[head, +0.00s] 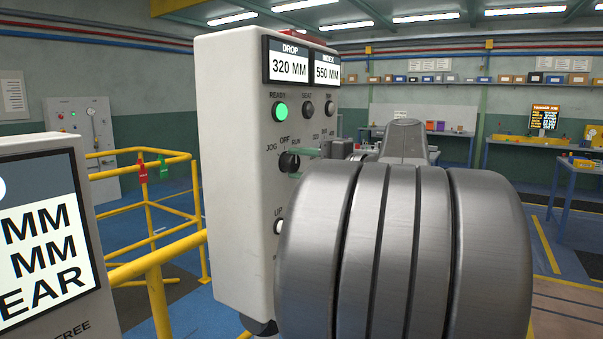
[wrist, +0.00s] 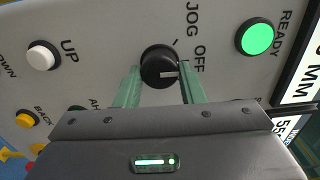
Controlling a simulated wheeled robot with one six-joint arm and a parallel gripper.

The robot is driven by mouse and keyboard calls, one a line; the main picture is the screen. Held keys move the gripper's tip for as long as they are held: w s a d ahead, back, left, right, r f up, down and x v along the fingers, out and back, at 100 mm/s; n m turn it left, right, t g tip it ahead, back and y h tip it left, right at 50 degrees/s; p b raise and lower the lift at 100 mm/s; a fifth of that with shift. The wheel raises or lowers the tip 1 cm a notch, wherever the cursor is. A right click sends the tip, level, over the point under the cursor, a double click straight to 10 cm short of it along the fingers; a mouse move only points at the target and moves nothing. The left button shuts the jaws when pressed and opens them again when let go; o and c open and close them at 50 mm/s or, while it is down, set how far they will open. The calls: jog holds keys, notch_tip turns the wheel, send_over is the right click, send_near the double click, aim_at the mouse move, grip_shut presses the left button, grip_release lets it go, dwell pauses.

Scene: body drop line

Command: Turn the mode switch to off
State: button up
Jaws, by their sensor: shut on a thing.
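The mode switch is a round black knob (head: 289,162) on the front of the pale control box (head: 228,150), with JOG, OFF and RUN printed around it. In the wrist view the knob (wrist: 160,62) carries a white line pointing right, roughly to the OFF side. I cannot tell exactly which setting it is on. My gripper (wrist: 160,78) has a green finger on either side of the knob and is shut on it. In the head view my gripper (head: 303,162) reaches the panel from the right, and my arm hides the panel's lower right.
A lit green READY button (head: 280,112) is above the knob. A white UP button (head: 279,227) is below. A yellow rail (head: 150,265) stands left of the box, beside a sign (head: 45,230). Benches (head: 520,150) stand far behind on the right.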

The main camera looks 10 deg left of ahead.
dwell(0.5)
jog(key=o, duration=1)
jog(key=b+v, duration=0.1)
jog(key=v, duration=1.2)
jog(key=shift+s+d, duration=0.1)
jog(key=shift+d, duration=0.3)
jog(key=p+x, duration=0.1)
jog(key=x, duration=1.2)
jog(key=shift+a, duration=0.4)
